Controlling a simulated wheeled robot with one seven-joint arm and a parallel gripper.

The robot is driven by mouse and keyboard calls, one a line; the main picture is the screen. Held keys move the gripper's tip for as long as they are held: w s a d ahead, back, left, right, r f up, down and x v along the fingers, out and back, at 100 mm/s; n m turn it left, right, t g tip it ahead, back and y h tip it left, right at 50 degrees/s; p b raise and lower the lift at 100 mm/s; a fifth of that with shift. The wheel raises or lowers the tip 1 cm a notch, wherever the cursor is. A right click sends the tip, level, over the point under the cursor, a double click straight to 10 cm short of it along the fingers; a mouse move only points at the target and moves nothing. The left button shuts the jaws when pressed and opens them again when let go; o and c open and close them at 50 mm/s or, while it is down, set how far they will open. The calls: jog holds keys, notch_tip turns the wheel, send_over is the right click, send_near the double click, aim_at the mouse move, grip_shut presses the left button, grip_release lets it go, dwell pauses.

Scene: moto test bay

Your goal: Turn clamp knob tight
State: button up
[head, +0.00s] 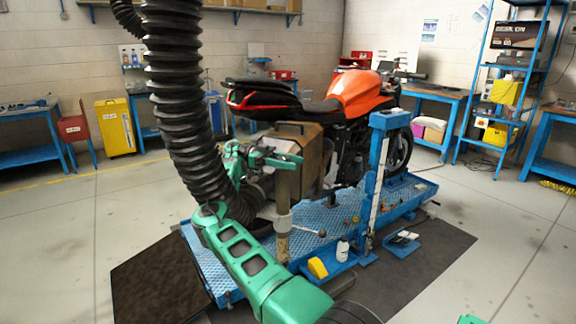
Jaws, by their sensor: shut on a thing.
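A thick black corrugated hose (180,110) hangs from above and bends at its low end toward the rear of the orange motorcycle (362,92). My green arm (245,255) reaches up from the bottom, passing in front of the hose's lower bend. My gripper (268,160) is beside the hose end, near the motorcycle's rear. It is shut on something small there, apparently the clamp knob. The knob itself is hidden or too small to make out, and so is its contact with the fingers.
The motorcycle stands on a blue lift platform (205,268). A yellow block (317,268) and white bottle (342,250) sit at the platform's front edge. The floor at left is mostly clear.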

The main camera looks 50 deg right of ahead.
jog(key=o, duration=1.1)
jog(key=shift+s+d, duration=0.1)
jog(key=shift+d, duration=0.1)
jog(key=shift+c, duration=0.2)
jog(key=shift+a, duration=0.1)
jog(key=a+r, duration=1)
jog(key=a, duration=0.1)
jog(key=shift+w+a+r, duration=0.3)
jog(key=shift+w+r, duration=0.05)
jog(key=shift+r, duration=0.05)
